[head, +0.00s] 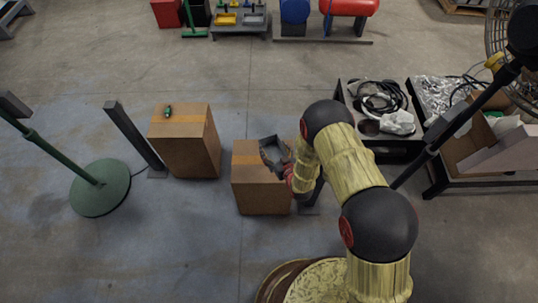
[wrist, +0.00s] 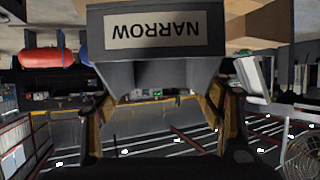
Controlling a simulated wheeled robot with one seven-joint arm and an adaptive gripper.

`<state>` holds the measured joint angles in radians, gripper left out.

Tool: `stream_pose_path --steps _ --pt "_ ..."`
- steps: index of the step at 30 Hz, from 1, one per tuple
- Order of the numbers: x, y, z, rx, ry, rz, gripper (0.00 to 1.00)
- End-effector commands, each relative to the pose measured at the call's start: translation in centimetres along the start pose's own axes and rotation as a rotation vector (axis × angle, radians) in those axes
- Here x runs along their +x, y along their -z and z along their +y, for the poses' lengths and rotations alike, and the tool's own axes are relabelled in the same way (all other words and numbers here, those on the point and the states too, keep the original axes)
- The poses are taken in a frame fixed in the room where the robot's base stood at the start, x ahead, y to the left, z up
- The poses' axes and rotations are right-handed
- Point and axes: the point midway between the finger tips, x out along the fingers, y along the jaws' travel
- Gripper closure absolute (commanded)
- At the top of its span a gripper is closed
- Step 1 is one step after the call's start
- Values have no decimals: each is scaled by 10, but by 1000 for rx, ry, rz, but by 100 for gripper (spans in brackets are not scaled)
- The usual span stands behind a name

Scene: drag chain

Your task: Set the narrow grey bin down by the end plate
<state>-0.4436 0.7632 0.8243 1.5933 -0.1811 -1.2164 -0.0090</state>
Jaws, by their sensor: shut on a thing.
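The narrow grey bin (head: 273,152) is in my gripper (head: 286,171), over the right cardboard box (head: 262,193) in the head view. I cannot tell whether it touches the box top. In the wrist view the bin (wrist: 152,62) fills the top middle, with its NARROW label upside down. My gripper (wrist: 152,98) has one finger at each side of the bin and is shut on it. I cannot pick out the end plate for certain. My arm covers part of the area right of the box.
Another cardboard box (head: 185,140) with a small green item (head: 168,111) on top stands to the left. A green round stand (head: 101,188) is farther left. A dark cart (head: 382,120) with cables stands right. Floor between the boxes is clear.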

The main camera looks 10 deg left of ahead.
Motion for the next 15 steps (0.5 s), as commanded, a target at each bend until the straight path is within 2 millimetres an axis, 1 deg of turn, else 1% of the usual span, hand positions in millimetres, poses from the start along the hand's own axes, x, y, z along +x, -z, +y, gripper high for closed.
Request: stream_pose_path --steps 1,3,11,13,15 --pt "11 -7 -3 -1 1 2 59" --pt "20 -11 -5 0 1 3 59" --pt "34 -18 -8 0 0 3 59" --pt "41 -23 -10 0 0 2 59" --pt "45 -35 -10 1 -1 1 59"
